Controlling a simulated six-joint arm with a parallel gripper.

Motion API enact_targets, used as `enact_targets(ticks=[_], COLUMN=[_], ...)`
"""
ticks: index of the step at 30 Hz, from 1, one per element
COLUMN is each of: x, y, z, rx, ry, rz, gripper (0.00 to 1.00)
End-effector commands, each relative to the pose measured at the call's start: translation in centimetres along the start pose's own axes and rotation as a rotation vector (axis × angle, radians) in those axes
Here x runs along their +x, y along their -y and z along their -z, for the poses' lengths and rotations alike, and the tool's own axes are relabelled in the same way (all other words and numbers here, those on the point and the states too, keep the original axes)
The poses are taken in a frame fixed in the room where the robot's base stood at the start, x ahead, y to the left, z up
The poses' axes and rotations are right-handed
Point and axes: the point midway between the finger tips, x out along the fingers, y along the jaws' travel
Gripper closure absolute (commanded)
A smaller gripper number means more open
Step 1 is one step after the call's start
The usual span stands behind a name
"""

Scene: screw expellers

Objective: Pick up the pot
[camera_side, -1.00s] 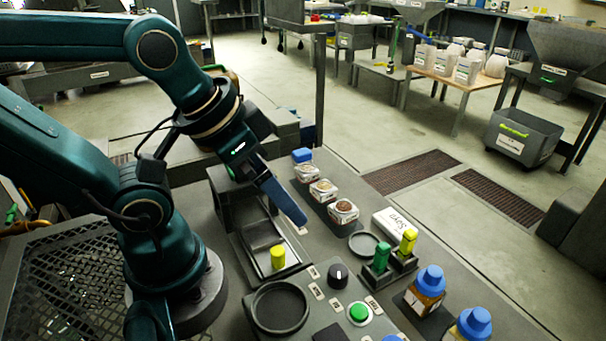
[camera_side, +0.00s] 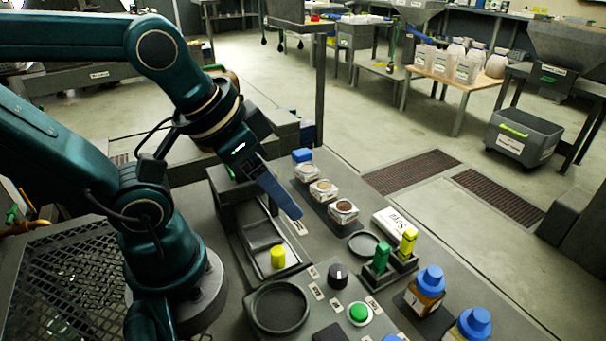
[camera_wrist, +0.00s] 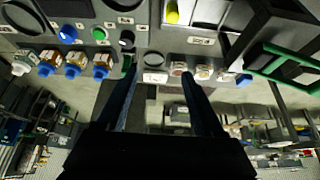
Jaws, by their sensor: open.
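No object is plainly marked as the pot, and I cannot tell which is meant. Several small clear cups with labels stand in a row; the nearest cup (camera_side: 343,211) holds brown contents, and the middle cup (camera_side: 323,190) and far cup (camera_side: 306,172) stand behind it. They also show in the wrist view, one cup (camera_wrist: 178,68) near the right fingertip. A round black dish (camera_side: 280,307) sits at the front of the machine. My gripper (camera_side: 292,208) hangs above the bench, left of the cups in the side view. In the wrist view its fingers (camera_wrist: 158,72) are apart, with nothing between them.
A yellow cylinder (camera_side: 278,257) stands in the metal tray. A green clip (camera_side: 381,258), yellow clip (camera_side: 408,242), white labelled box (camera_side: 392,225) and shallow dark dish (camera_side: 363,244) are right of the cups. Blue-capped bottles (camera_side: 430,281) stand at the front. A black knob (camera_side: 338,274) and green button (camera_side: 359,312) are nearby.

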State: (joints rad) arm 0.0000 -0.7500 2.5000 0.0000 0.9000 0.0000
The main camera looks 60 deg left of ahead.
Motion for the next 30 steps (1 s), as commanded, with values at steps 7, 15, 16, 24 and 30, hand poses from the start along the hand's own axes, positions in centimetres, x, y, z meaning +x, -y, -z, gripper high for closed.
enact_targets(ticks=[7, 15, 16, 24, 30], x=[0.0, -1.2, -1.1, 1.8, 6.2], y=[0.0, 0.5, 0.7, 3.5, 6.7], z=[0.0, 4.0, 4.7, 10.1, 12.5], rx=[0.007, 0.1, 0.107, 0.125, 0.104], ry=[0.0, -0.014, -0.005, 0.116, 0.23], rz=[0.0, 0.013, 0.016, 0.044, 0.048], gripper=[0.3, 0.3, 0.3, 0.3, 0.3])
